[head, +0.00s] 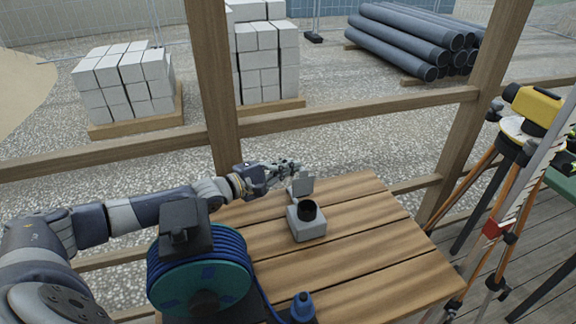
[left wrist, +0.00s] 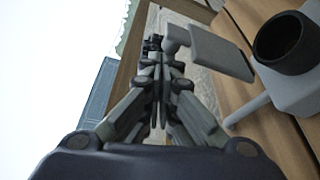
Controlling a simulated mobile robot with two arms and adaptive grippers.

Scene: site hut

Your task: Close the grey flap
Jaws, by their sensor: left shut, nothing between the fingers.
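The grey flap (head: 303,184) stands raised behind a small grey box with a round dark opening (head: 307,222) on the wooden table. In the left wrist view the flap (left wrist: 222,52) sticks up at the upper right, beside the box's dark round opening (left wrist: 284,42). My left gripper (head: 292,166) is shut and empty, just behind and above the flap; its fingers (left wrist: 153,48) also show in the left wrist view. I cannot tell whether the fingertips touch the flap. My right gripper is not in view.
A blue hose reel (head: 205,275) stands at the table's left front, with a blue-topped piece (head: 302,307) at the front edge. The slatted table (head: 375,235) is clear on the right. A yellow instrument (head: 532,104) on a tripod stands at the right. A wooden rail (head: 350,108) runs behind the table.

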